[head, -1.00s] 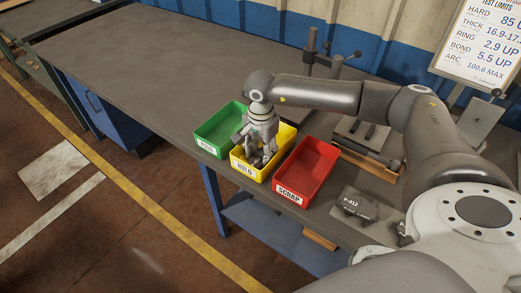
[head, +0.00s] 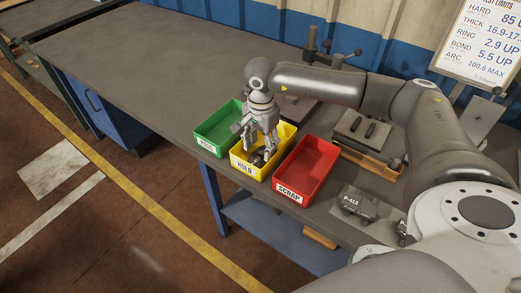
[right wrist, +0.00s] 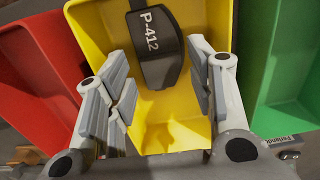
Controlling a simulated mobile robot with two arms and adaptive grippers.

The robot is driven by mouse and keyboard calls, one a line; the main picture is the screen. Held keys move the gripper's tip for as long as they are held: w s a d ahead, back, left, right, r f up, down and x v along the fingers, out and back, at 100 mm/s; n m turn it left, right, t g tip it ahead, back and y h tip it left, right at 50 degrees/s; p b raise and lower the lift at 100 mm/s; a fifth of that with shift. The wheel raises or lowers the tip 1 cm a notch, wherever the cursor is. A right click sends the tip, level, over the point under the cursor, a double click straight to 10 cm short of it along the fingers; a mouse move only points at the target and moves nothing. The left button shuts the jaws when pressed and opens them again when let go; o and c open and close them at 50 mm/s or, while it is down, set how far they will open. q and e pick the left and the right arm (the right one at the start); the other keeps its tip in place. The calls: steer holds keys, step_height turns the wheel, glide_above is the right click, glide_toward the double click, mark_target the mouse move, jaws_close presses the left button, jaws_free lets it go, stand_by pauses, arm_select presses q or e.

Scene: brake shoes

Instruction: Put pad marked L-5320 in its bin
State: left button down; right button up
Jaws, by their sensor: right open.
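A dark pad (right wrist: 157,45) lies in the yellow HOLD bin (right wrist: 186,130); its marking reads P-412 in the right wrist view. No marking L-5320 is readable. In the head view the yellow bin (head: 287,139) stands between the green bin (head: 209,140) and the red SCRAP bin (head: 317,168). My right gripper (head: 257,149) is above the yellow bin, pointing down, its fingers spread and empty. In the right wrist view the open fingers (right wrist: 157,95) stand apart on both sides of the pad's near end. My left gripper is not in view.
A limits board (head: 485,45) stands at the back right. The bench (head: 150,65) left of the bins is clear.

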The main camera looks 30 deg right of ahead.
mark_target(261, 154)
step_height(261, 154, up, 10)
steer(key=b, duration=0.1)
steer(key=shift+f, duration=0.25)
stand_by(0.4)
